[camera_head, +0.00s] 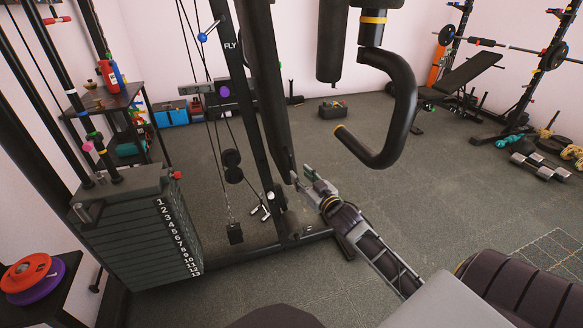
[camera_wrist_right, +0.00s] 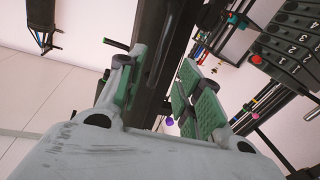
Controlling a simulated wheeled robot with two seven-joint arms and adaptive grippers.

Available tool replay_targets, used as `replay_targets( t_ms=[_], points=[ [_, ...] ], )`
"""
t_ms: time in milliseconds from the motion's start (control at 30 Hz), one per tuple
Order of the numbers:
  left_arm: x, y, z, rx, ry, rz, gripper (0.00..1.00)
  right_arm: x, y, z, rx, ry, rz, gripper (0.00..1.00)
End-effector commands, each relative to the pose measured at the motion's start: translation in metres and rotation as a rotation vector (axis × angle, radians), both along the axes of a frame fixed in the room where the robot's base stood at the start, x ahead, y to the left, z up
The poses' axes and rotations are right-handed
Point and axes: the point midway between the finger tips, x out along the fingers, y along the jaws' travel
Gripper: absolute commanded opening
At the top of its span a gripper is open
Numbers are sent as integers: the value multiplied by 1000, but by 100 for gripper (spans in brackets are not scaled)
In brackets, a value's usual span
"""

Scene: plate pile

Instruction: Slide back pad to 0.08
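The back pad (camera_head: 264,85) looks to be the long, dark, padded piece standing upright beside the machine's black post marked FLY (camera_head: 232,70) in the head view. My right gripper (camera_head: 301,177) is at the pad's lower end, on its right side. In the right wrist view, the gripper's two green-lined fingers (camera_wrist_right: 155,82) are spread apart. A long dark part (camera_wrist_right: 155,62), probably the pad, runs through the gap between them. I cannot tell whether either finger touches it. A scale for the pad's position is not readable. My left gripper is out of view.
A numbered weight stack (camera_head: 135,235) stands at left. A black curved handle arm (camera_head: 405,100) hangs right of the pad, above my right forearm. A bench (camera_head: 465,75) and dumbbells (camera_head: 540,165) are at far right. The floor (camera_head: 440,205) between is clear.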

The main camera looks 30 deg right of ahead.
Motion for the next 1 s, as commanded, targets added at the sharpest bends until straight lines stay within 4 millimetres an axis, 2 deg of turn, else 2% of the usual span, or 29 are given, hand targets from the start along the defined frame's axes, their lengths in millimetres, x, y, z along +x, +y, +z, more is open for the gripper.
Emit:
replay_targets(
  t_ms=[733, 1000],
  points=[
    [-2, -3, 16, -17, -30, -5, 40, 53, -2, 0, -1, -2, 0, 35],
    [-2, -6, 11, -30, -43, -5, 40, 69, -2, 0, 0, -1, 1, 35]
  ],
)
